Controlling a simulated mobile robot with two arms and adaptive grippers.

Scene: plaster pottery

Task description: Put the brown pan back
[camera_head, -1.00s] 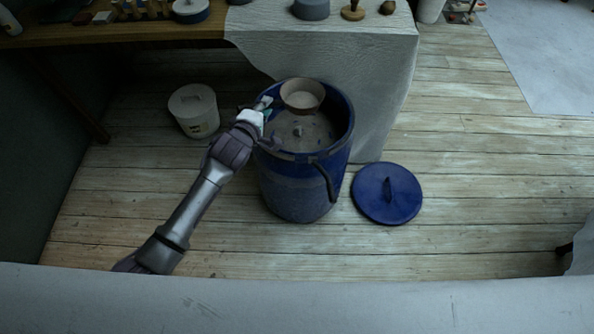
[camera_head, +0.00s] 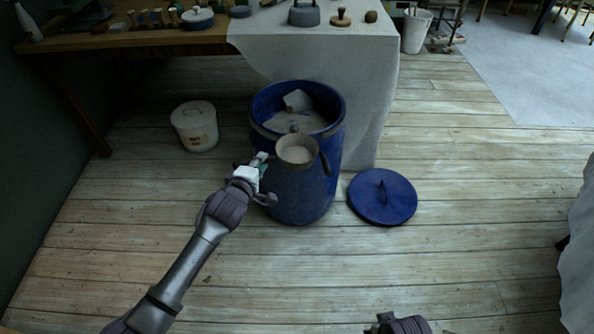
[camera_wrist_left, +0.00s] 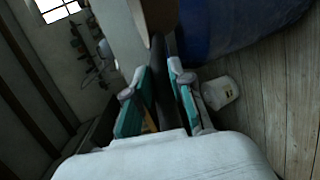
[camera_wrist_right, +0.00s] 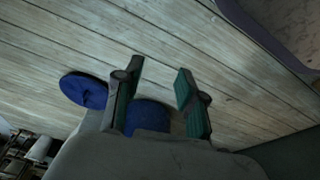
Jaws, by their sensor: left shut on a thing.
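In the left wrist view the handle (camera_wrist_left: 159,70) runs between the left gripper's fingers (camera_wrist_left: 158,85), with part of the pan's brown body at the top. My right gripper (camera_wrist_right: 158,88) is open and empty; only part of it shows at the bottom of the head view.
The barrel is open, with grey material and a pale piece (camera_head: 297,100) inside. Its blue lid (camera_head: 382,197) lies on the floor to the right. A white lidded bucket (camera_head: 195,125) stands left. A cloth-covered table (camera_head: 350,75) is behind. The floor in front is clear.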

